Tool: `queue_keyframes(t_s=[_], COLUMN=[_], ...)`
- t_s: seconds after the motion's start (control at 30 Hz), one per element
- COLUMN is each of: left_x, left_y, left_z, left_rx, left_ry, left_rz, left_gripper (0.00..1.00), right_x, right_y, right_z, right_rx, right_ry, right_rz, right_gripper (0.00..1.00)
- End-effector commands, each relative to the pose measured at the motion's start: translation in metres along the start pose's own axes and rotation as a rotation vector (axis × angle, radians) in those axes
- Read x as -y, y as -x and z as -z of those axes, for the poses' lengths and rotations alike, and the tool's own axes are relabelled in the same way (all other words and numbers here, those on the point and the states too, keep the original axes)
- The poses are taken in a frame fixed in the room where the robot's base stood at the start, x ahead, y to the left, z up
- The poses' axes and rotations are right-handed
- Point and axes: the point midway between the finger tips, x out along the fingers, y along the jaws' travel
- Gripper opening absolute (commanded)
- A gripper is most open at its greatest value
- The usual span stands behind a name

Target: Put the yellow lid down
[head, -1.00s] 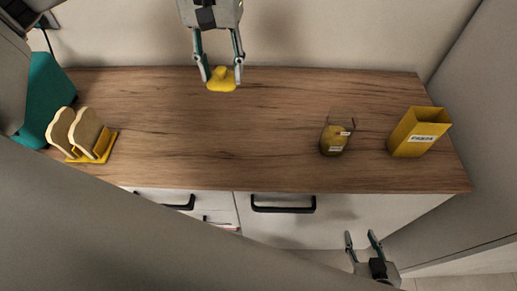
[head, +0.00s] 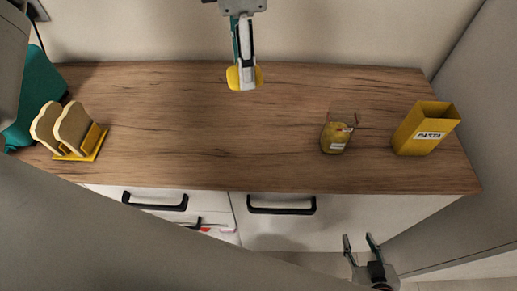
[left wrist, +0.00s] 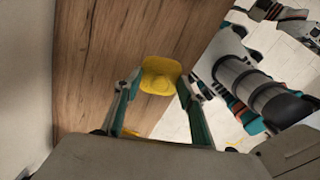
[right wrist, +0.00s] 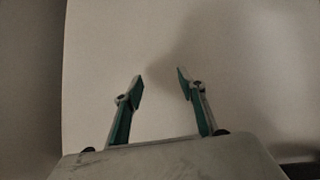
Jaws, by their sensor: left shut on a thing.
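The yellow lid (head: 233,80) is between the fingers of my left gripper (head: 245,78), near the back edge of the worktop. In the left wrist view the lid (left wrist: 160,74) shows its knobbed face, with a finger at each side; the gripper (left wrist: 155,80) is shut on it. I cannot tell whether the lid touches the wood. My right gripper (head: 358,242) is open and empty, in front of the drawers and below the worktop edge. The right wrist view also shows its fingers (right wrist: 158,82) apart with nothing between them.
The wooden worktop (head: 190,130) is clear in the middle. A glass jar (head: 336,135) with yellowish contents and a yellow pasta box (head: 425,130) stand at the right. A yellow rack (head: 92,145) with bread slices and a teal object (head: 38,95) are at the left.

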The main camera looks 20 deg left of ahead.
Motion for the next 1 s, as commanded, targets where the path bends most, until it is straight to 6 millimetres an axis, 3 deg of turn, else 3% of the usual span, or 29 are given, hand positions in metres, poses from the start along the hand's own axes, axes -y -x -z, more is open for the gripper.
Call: queue_keyframes(t_s=[0.4, 0.67, 0.77, 1.0], left_x=[0.025, 0.032, 0.032, 0.033], left_y=[0.002, 0.001, -0.011, -0.069], left_z=[-0.016, -0.018, -0.018, -0.016], left_rx=[-0.013, -0.017, -0.02, -0.025], left_ry=[0.729, 0.925, 0.939, 0.938], left_rz=[-0.006, -0.01, -0.01, -0.008], left_gripper=[0.27, 0.27, 0.27, 0.27], right_x=[0.0, 0.001, 0.001, 0.002], right_y=[-0.008, -0.009, -0.01, -0.012], right_z=[-0.01, -0.014, -0.016, -0.024], right_rx=[0.002, 0.005, 0.008, 0.015], right_ry=[0.005, 0.006, 0.007, 0.011], right_rz=[-0.002, -0.003, -0.002, -0.002], right_gripper=[0.4, 0.4, 0.4, 0.4])
